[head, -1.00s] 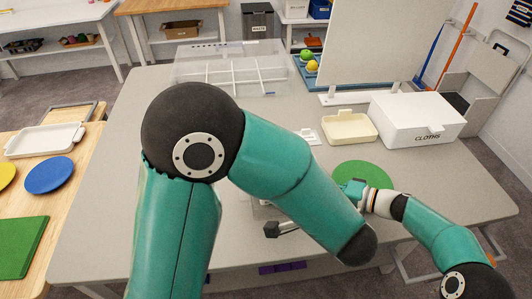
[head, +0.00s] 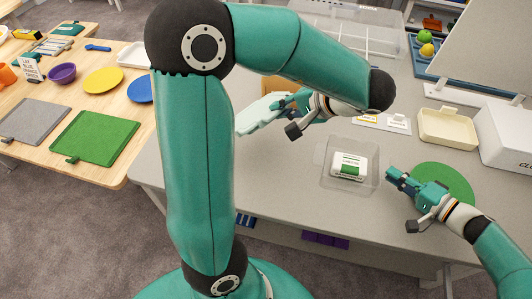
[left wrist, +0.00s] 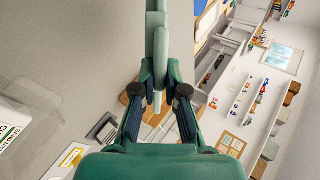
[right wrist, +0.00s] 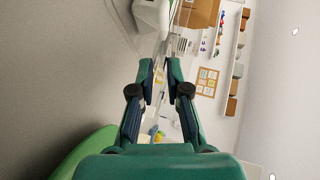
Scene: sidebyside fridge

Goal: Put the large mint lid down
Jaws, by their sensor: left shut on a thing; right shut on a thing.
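The large mint lid (head: 258,117) is a pale mint slab, held tilted at the left of the table in the head view. My left gripper (head: 282,102) is shut on its edge. In the left wrist view the lid (left wrist: 157,35) rises edge-on from between the fingers (left wrist: 158,95). A clear container (head: 328,155) stands on the table to the right of the lid, with a white, green-labelled pack (head: 349,166) inside. My right gripper (head: 390,174) is at the container's right side, shut on its clear wall. That wall is thin and hard to make out in the right wrist view.
A green round mat (head: 452,178) lies beneath my right gripper. A cream tray (head: 448,128), a white box (head: 507,140) and a clear divided organizer (head: 350,35) stand further back. Bare grey tabletop (head: 285,180) lies left of the container.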

